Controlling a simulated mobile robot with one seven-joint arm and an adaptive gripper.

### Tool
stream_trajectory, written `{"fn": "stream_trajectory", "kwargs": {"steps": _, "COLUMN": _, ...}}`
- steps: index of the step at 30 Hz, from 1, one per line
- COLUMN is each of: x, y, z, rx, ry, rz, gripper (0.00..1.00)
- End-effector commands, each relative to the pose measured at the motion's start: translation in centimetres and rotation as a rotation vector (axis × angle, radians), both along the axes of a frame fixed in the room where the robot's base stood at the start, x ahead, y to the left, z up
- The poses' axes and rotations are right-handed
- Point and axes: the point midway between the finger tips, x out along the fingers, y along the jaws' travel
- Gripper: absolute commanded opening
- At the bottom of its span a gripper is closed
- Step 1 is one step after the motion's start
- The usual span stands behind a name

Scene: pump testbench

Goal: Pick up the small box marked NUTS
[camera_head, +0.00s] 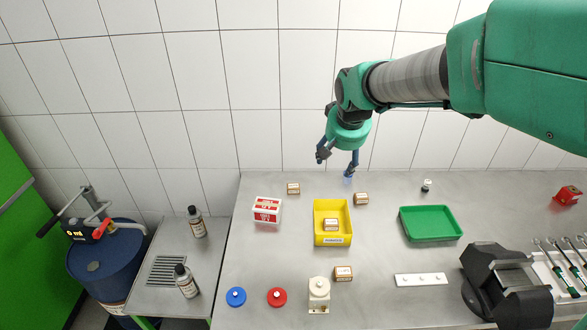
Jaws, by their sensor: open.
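My gripper (335,166) is open and empty, pointing down near the table's back edge. Several small brown-and-white boxes are in view, and their print is too small to read, so I cannot tell which is marked NUTS. One small box (293,188) stands at the back left, left of my gripper. Another small box (361,199) stands just right of the yellow bin, below my gripper in the picture. A third small box (331,224) sits inside the yellow bin (333,240). One more small box (343,273) stands in front of the bin.
A red-and-white box (267,210) stands left of the bin. A green tray (431,237) lies to the right. A cream pump-like part (319,294), blue disc (236,297) and red disc (277,297) are in front. A black device (500,285) stands front right.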

Motion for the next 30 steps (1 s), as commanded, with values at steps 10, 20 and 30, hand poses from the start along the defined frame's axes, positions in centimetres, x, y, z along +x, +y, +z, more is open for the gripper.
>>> {"fn": "stream_trajectory", "kwargs": {"steps": 10, "x": 7.2, "y": 3.5, "z": -5.1, "rx": -0.001, "ry": 0.015, "rz": 0.014, "gripper": 0.65}}
{"fn": "stream_trajectory", "kwargs": {"steps": 20, "x": 13.2, "y": 7.1, "z": -11.2, "rx": -0.002, "ry": 0.028, "rz": 0.027, "gripper": 0.65}}
{"fn": "stream_trajectory", "kwargs": {"steps": 30, "x": 18.0, "y": 10.7, "z": -17.8, "rx": 0.000, "ry": 0.037, "rz": 0.039, "gripper": 0.65}}
